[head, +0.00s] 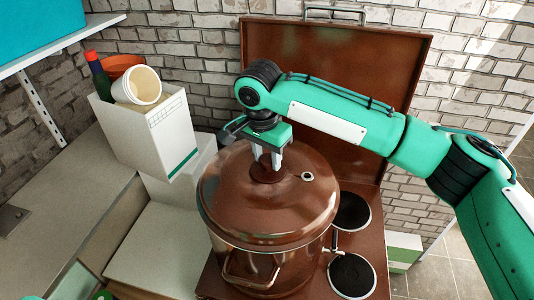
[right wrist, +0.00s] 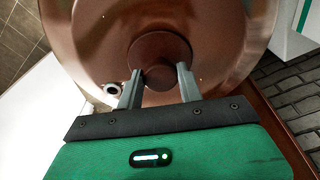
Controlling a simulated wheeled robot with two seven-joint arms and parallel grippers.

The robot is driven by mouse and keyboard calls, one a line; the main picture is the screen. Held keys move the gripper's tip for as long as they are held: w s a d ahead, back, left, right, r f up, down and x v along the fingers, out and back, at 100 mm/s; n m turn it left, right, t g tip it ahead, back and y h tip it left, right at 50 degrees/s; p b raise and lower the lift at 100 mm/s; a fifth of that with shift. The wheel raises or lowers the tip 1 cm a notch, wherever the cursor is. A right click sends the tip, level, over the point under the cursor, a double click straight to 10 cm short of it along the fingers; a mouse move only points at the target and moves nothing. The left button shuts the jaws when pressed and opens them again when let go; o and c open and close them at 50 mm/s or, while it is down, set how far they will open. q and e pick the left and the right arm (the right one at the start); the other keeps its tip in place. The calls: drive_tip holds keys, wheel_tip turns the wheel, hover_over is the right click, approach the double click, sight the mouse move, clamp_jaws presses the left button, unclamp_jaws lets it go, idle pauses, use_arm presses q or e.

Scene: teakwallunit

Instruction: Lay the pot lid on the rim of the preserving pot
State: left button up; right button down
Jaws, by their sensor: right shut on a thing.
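The brown pot lid (head: 240,205) is over the mouth of the brown preserving pot (head: 285,265) in the head view, roughly level and covering it. I cannot tell whether the lid touches the rim all round. My right gripper (head: 267,162) comes down from above and is shut on the lid's central knob. In the right wrist view, the fingers of the right gripper (right wrist: 159,76) stand on either side of the round knob (right wrist: 160,45), with the lid (right wrist: 90,40) spread out behind. The pot's inside is hidden. My left gripper is not in view.
The pot stands on a brown stove with black hotplates (head: 352,274) to its right and a raised brown cover (head: 335,85) behind. A white box (head: 155,130) holding a cream cup (head: 143,86) and a bottle (head: 97,72) is at left. Grey worktop (head: 65,190) lies left.

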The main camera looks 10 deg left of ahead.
drive_tip(key=shift+f, duration=0.1)
drive_tip(key=c, duration=0.8)
unclamp_jaws()
drive_tip(key=shift+c, duration=0.2)
drive_tip(key=shift+f, duration=0.1)
